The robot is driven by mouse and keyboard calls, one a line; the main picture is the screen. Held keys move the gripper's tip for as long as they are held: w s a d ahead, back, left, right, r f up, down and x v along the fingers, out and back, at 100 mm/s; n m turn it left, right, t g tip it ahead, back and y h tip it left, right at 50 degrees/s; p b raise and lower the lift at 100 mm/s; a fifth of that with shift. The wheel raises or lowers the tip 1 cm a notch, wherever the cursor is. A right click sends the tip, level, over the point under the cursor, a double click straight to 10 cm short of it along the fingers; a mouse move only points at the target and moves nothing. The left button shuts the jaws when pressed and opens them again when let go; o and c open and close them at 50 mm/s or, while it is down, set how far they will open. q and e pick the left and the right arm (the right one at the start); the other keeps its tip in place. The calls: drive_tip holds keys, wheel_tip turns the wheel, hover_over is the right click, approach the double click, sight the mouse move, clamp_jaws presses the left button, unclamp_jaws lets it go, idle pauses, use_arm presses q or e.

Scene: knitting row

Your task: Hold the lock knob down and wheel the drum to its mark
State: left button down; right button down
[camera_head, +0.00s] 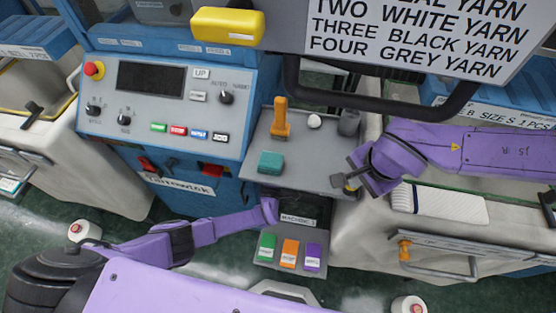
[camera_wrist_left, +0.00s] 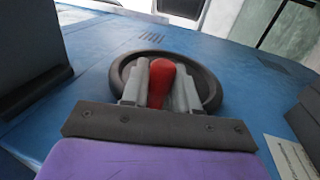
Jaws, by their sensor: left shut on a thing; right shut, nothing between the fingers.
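In the left wrist view my left gripper (camera_wrist_left: 158,85) is shut on a red knob (camera_wrist_left: 162,72), one grey finger on each side. The knob stands in front of a round black wheel or ring (camera_wrist_left: 212,88) on a blue panel (camera_wrist_left: 85,50). I cannot tell whether this is the lock knob or the wheel's handle. In the head view my left arm reaches under a grey shelf, which hides that gripper. My right gripper (camera_head: 346,184) is shut and empty at the shelf's right front edge. No drum or mark can be clearly made out.
The grey shelf (camera_head: 300,160) carries an orange handle (camera_head: 281,118), a teal block (camera_head: 270,162), a white ball (camera_head: 314,122) and a grey cylinder (camera_head: 348,122). A control panel (camera_head: 180,95) stands left. Below are green, orange and purple labelled blocks (camera_head: 289,253).

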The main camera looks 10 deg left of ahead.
use_arm(q)
drive_tip(key=c, duration=1)
unclamp_jaws()
use_arm(e)
drive_tip(key=shift+f, duration=0.1)
use_arm(q)
drive_tip(key=v, duration=1.2)
drive_tip(key=shift+s+f, duration=0.1)
drive_tip(key=v, duration=1.2)
drive_tip(key=v, duration=1.2)
